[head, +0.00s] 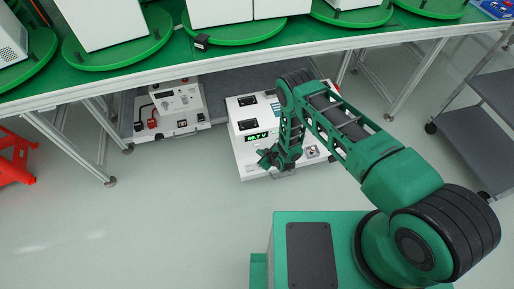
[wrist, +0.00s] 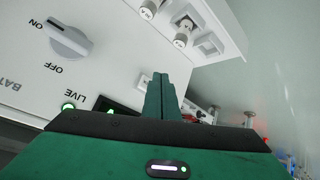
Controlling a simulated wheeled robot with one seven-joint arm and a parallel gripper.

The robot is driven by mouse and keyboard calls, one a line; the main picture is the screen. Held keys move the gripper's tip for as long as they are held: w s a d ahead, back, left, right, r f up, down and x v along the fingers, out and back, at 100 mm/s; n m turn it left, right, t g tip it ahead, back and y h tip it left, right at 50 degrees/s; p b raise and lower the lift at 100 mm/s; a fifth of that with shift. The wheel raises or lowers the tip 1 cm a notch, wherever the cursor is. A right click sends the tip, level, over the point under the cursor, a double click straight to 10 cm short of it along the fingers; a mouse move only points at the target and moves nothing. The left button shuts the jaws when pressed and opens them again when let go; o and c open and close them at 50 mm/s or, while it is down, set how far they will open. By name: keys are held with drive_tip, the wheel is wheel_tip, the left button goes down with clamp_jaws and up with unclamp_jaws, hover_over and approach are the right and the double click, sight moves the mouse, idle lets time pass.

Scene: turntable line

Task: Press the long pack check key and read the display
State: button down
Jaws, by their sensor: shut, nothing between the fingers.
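The larger white battery unit (head: 247,160) stands on the floor under the bench, with its green-lit display (head: 262,136) showing what looks like 50.7 V; the first digit is hard to read. My gripper (head: 267,159) is at the front part of this unit, fingers shut and empty. In the wrist view my closed fingers (wrist: 161,93) point at the white panel, close to its edge; contact cannot be told. A rotary switch (wrist: 68,38) there points to ON, and a green lamp (wrist: 68,107) is lit by LIVE. I cannot make out the pack check key.
A smaller white unit (head: 172,109) stands to the left under the bench. The green bench (head: 130,66) with turntables runs above both units. A grey shelf cart (head: 470,128) stands right, a red stand (head: 14,158) far left. The floor in front is clear.

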drive_tip(key=shift+w, duration=0.1)
drive_tip(key=shift+w+a, duration=0.1)
drive_tip(key=shift+w, duration=0.2)
drive_tip(key=shift+w+a, duration=0.15)
drive_tip(key=shift+w, duration=0.35)
idle(1.0)
drive_tip(key=shift+s, duration=0.1)
drive_tip(key=shift+s+d, duration=0.25)
drive_tip(key=shift+s, duration=0.55)
drive_tip(key=s, duration=0.2)
drive_tip(key=s+d, duration=0.1)
drive_tip(key=s, duration=0.1)
drive_tip(key=shift+s+d, duration=0.2)
drive_tip(key=shift+s, duration=0.2)
idle(0.7)
